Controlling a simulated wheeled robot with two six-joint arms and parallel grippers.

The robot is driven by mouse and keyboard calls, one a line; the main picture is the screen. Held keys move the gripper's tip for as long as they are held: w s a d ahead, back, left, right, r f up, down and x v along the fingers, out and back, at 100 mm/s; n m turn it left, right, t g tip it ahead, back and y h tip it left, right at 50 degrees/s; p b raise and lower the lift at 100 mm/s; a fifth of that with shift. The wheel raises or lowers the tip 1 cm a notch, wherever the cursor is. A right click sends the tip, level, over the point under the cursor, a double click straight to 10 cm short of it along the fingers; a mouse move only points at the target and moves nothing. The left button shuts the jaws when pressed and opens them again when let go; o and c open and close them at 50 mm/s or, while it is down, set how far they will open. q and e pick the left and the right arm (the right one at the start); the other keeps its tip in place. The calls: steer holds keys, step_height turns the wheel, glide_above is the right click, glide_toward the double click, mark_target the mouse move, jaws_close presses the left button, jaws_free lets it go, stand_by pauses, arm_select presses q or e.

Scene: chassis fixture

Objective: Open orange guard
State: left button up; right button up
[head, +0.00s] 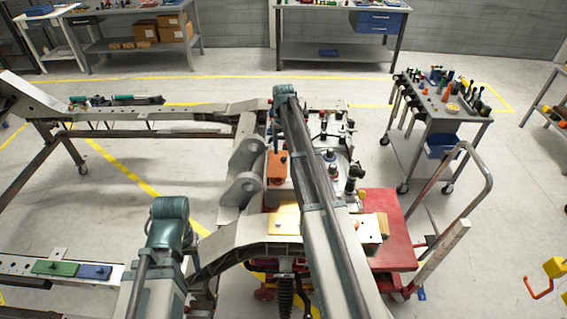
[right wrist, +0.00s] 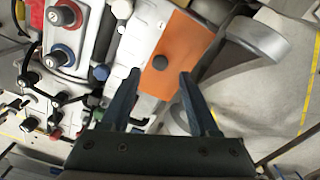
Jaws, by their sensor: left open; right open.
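The orange guard (head: 277,170) is a small flat plate on the chassis fixture, left of my right arm in the head view. In the right wrist view the orange guard (right wrist: 182,40) lies just beyond the fingertips and looks closed flat. A dark round knob (right wrist: 159,62) stands on its near part. My right gripper (right wrist: 159,78) is open and empty, its two fingers on either side of the knob's line. The gap between fingers and knob cannot be judged. In the head view my arms show, but the jaws of both grippers are hidden.
Grey round brackets (head: 243,187) stand close left of the guard. A fixture panel with several knobs (head: 333,155) is on the right. A yellow plate (head: 283,223) lies in front. A red cart (head: 393,250) and a tool trolley (head: 438,125) stand to the right.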

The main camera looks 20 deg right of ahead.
mark_target(283, 158)
step_height(283, 158, down, 5)
steer(key=b, duration=0.3)
steer(key=shift+r, duration=0.15)
steer(key=shift+r, duration=0.1)
jaws_close()
stand_by(1.1)
